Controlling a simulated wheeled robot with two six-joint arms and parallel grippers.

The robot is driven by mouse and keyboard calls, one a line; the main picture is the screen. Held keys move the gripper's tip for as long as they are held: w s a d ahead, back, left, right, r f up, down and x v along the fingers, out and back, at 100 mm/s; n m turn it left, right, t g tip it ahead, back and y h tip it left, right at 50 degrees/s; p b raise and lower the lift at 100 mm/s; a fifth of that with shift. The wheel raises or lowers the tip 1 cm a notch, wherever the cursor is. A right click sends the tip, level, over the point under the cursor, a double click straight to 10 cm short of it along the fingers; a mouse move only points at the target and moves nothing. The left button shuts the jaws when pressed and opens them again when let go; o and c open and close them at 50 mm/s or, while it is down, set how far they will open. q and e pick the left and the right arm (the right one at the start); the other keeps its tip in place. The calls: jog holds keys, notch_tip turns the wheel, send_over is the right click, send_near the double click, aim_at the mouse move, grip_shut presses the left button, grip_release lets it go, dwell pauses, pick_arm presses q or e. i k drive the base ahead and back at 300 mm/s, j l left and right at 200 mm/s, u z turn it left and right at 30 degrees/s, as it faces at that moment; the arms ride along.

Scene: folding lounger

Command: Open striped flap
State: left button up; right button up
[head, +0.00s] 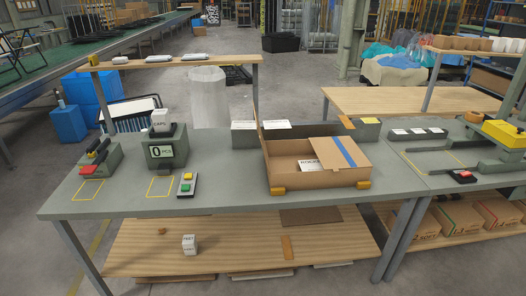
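The cardboard box (320,179) stands on the grey table, right of the middle. Its striped flap (324,151), brown with a blue stripe, lies across the right part of the box opening, nearly flat. The left part of the opening is uncovered. A white label with dark letters (308,164) shows at the flap's left edge, partly hidden. A tall flap (258,148) stands up at the box's left rear. Neither of my grippers is in view.
Yellow-orange blocks (278,190) sit at the box's front corners. A two-button box (187,184), a counter device (164,150) and a red-buttoned device (94,160) stand to the left. The table (228,185) is clear just left of the box.

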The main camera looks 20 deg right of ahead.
aim_at(334, 153)
jog(key=z, duration=1.25)
